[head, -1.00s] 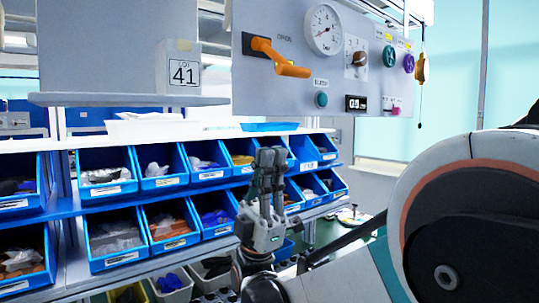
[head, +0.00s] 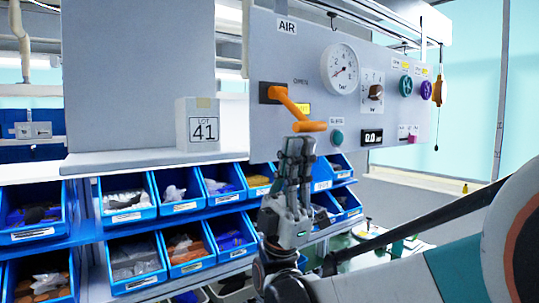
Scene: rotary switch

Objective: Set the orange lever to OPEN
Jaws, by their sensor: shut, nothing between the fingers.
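The orange lever (head: 288,101) is mounted on the left part of the grey control panel (head: 350,115). Its arm slopes down to the right and ends in a crosswise orange handle (head: 311,127). A small dark marking (head: 301,81), blurred but perhaps OPEN, is above and right of the lever's pivot. A yellow label (head: 303,109) is partly behind the lever arm. My gripper (head: 297,145) points upward, fingers together, with its tips just below the handle. I cannot tell whether they touch it.
The panel also carries a round gauge (head: 341,69), a dark knob (head: 376,91), teal and purple buttons and a small display (head: 372,136). Blue bins (head: 128,198) fill the racks below.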

